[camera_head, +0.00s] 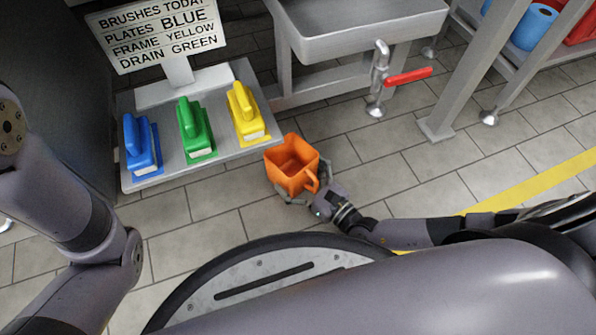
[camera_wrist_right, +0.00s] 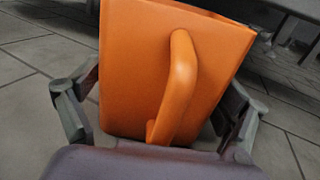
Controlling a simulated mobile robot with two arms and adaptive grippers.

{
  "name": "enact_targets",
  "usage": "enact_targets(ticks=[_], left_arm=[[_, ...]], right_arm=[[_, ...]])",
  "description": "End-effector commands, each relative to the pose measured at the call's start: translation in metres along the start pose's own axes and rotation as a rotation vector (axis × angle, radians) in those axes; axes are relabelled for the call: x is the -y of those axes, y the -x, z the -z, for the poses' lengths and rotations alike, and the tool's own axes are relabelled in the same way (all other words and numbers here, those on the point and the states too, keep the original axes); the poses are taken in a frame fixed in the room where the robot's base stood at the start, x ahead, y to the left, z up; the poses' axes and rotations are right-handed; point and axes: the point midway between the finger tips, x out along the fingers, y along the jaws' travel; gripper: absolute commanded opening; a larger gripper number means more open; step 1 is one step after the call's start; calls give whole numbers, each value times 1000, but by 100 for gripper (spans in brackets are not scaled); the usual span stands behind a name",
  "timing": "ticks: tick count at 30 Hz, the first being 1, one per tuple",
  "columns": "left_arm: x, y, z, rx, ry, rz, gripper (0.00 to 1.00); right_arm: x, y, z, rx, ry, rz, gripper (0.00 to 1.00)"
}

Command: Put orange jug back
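The orange jug (camera_head: 290,168) is upright with its open top showing, just right of the brush table's front corner. Its handle points toward my right gripper (camera_head: 308,187). In the right wrist view, the jug (camera_wrist_right: 150,65) fills the middle, handle toward the camera. The fingers of the right gripper (camera_wrist_right: 155,108) lie along both sides of the jug and look closed on it. The jug's underside is hidden, so I cannot tell whether it touches the floor. My left arm comes in at the left; its gripper is out of view.
A grey table (camera_head: 230,150) holds blue (camera_head: 141,146), green (camera_head: 195,130) and yellow (camera_head: 246,113) brushes and a sign (camera_head: 160,32). A sink (camera_head: 350,25) with a red-handled tap (camera_head: 408,76) stands behind. A rack (camera_head: 445,110) at upper right holds blue (camera_head: 533,27) and red (camera_head: 582,28) items.

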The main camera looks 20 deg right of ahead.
Motion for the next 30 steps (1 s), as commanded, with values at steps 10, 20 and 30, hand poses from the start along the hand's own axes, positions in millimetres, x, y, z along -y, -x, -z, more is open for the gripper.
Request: enact_targets(ticks=[10,20,30], left_arm=[[0,0,0,0,0,0,40],[4,-18,-6,1,-1,0,40],[9,-41,-15,1,-1,0,40]], right_arm=[[0,0,0,0,-1,0,100],[0,36,-6,-6,0,-1,100],[0,103,-5,-3,-1,0,100]])
